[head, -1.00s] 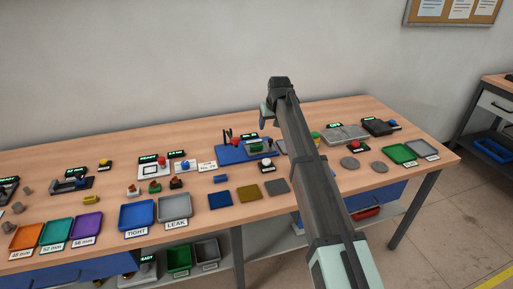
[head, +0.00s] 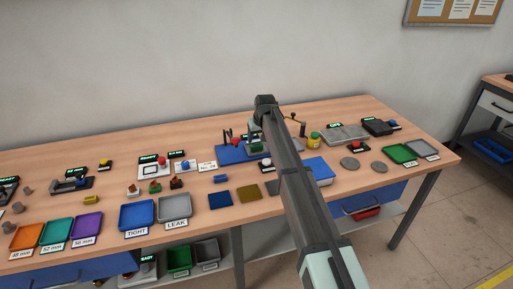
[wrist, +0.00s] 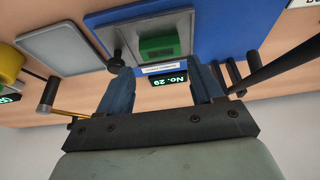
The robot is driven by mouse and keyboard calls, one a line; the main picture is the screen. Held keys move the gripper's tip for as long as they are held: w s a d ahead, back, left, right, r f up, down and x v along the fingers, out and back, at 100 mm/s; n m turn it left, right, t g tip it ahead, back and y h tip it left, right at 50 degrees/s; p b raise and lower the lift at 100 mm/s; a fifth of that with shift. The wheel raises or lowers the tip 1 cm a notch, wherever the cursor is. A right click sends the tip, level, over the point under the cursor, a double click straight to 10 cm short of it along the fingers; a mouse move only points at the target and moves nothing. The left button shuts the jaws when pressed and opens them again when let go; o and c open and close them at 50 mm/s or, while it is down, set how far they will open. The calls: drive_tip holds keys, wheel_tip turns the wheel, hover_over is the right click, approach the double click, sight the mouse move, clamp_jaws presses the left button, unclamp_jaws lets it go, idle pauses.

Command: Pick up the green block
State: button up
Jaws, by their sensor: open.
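The green block (wrist: 157,47) sits in a grey holder (wrist: 125,33) on a blue base plate (wrist: 225,20) in the wrist view. In the head view the green block (head: 255,147) shows small on the blue plate (head: 232,155), partly crowded by my arm. My gripper (wrist: 161,70) is open and empty. Its two fingers reach toward the holder, one on each side of the block's position in the picture. The block appears beyond the fingertips, apart from them. In the head view my gripper (head: 254,123) is above and behind the blue plate.
Dark rods (wrist: 275,68) rise near one finger. A black knob (wrist: 116,58) is near the other. A yellow jar (head: 313,139) and a blue-topped box (head: 319,170) stand right of my arm.

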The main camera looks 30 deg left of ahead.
sight(256, 144)
drive_tip(key=shift+x, duration=2.55)
drive_tip(key=shift+s, duration=0.15)
drive_tip(key=shift+c, duration=0.4)
drive_tip(key=c, duration=0.9)
